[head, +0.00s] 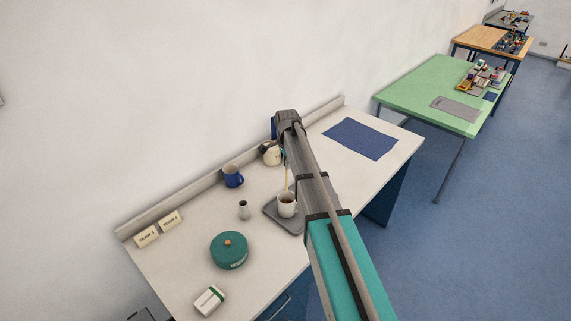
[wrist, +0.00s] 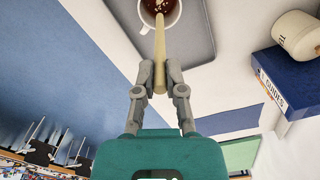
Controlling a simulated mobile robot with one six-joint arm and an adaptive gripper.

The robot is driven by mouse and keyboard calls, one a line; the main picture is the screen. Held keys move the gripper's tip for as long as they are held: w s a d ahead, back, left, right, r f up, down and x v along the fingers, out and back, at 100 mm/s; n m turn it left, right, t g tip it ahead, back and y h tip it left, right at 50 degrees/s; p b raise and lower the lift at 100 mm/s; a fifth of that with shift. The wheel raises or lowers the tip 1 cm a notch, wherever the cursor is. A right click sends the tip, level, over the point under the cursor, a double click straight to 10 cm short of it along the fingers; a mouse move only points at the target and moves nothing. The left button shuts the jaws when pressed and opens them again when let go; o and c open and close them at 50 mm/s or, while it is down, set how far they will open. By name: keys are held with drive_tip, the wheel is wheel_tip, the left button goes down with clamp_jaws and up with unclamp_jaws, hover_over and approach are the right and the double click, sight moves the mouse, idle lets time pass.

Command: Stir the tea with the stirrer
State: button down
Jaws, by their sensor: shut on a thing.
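My gripper (wrist: 158,78) is shut on a pale wooden stirrer (wrist: 160,45), which also shows as a thin upright stick in the head view (head: 286,178). The stirrer's far end reaches into a white mug (head: 287,206) of brown tea (wrist: 155,7). Small pale flecks show on the tea. The mug stands upright on a grey tray (head: 268,211), which also shows in the wrist view (wrist: 200,42). The mug is cut off by the wrist view's top edge. My arm hides part of the tray in the head view.
A blue mug (head: 233,176), a small grey jug (head: 243,210), a teal round pot (head: 229,251) and a small white-and-green box (head: 209,300) stand left of the tray. A cream jar (wrist: 296,35) and blue box (wrist: 285,82) are close by. A blue mat (head: 360,138) lies right.

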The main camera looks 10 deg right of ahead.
sight(287, 191)
drive_tip(key=shift+f+b, duration=5.65)
drive_tip(key=shift+f, duration=0.2)
drive_tip(key=shift+s+a, duration=0.1)
